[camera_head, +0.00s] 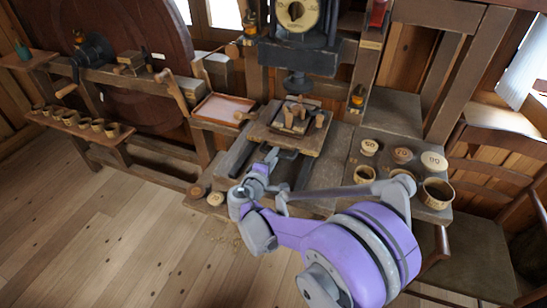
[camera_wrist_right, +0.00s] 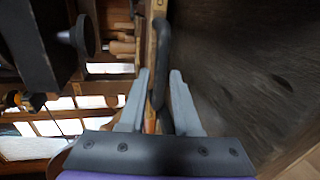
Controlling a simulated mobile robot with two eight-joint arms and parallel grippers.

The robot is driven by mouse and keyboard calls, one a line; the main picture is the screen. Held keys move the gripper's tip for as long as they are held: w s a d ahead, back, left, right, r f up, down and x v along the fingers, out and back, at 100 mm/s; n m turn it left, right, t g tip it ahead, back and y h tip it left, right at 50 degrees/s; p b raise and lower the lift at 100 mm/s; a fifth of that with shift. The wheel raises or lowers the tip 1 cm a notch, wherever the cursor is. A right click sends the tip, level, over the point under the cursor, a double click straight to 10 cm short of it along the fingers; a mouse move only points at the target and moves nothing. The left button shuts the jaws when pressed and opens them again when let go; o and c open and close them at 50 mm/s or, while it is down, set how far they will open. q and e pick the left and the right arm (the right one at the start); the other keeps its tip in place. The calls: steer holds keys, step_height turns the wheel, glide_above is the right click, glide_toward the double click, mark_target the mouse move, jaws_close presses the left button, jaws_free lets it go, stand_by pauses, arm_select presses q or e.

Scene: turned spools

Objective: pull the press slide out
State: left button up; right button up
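The press slide (camera_head: 262,133) is a wooden board carrying several small turned wooden pieces, under the press head (camera_head: 299,82) on dark rails. My right gripper (camera_head: 272,155) is at the front edge of the slide. In the right wrist view a dark bar-like handle (camera_wrist_right: 161,45) runs between the two grey fingers of my right gripper (camera_wrist_right: 159,75). The fingers look open around it, with a narrow gap at the right finger. Whether the left finger touches it is hard to tell. My left gripper is not in view.
Marked wooden discs (camera_head: 403,155) and a wooden cup (camera_head: 437,193) stand on the bench at right. A pinkish tray (camera_head: 222,108) is left of the press. Several small cups (camera_head: 97,125) line a low shelf at left. A chair (camera_head: 470,240) stands at right.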

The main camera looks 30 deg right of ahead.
jaws_close()
stand_by(1.4)
